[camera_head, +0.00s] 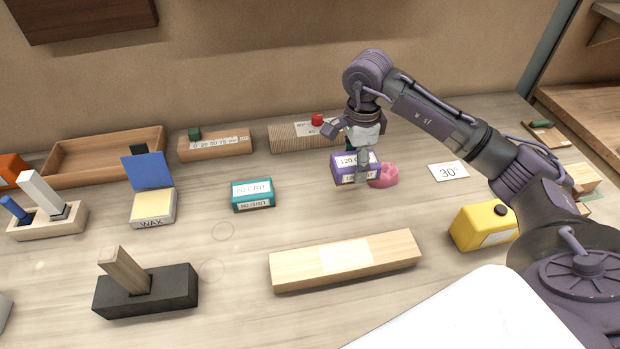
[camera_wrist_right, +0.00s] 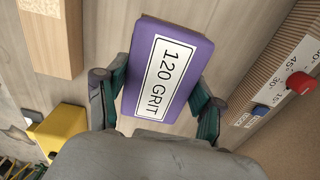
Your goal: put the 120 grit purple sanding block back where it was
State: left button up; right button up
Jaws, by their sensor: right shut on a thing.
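The purple sanding block (camera_head: 342,171) with a white 120 GRIT label is at the middle right of the bench in the head view. My right gripper (camera_head: 361,166) is shut on it from above, one finger across its near side. In the right wrist view the block (camera_wrist_right: 185,50) sits between the two fingers of my right gripper (camera_wrist_right: 161,92), label facing the camera. I cannot tell whether its underside touches the bench. A teal sanding block (camera_head: 252,193) lies to its left. My left gripper is not in view.
A pink lump (camera_head: 384,177) is close beside the purple block. A 30° card (camera_head: 448,171) and yellow container (camera_head: 482,226) are to the right. A wooden bar (camera_head: 300,268) lies in front, a ridged block (camera_head: 285,137) behind. Bench between teal and purple blocks is clear.

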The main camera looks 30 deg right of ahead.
jog(key=p, duration=0.2)
send_over(318, 189)
notch_tip(318, 189, down, 4)
jog(key=shift+s+f, duration=0.1)
jog(key=shift+f, duration=0.35)
notch_tip(318, 189, down, 4)
jog(key=shift+r+p, duration=0.1)
jog(key=shift+p, duration=0.5)
jog(key=shift+f+b, duration=0.25)
jog(key=shift+b, duration=0.05)
jog(key=o, duration=1)
jog(key=shift+r, duration=0.1)
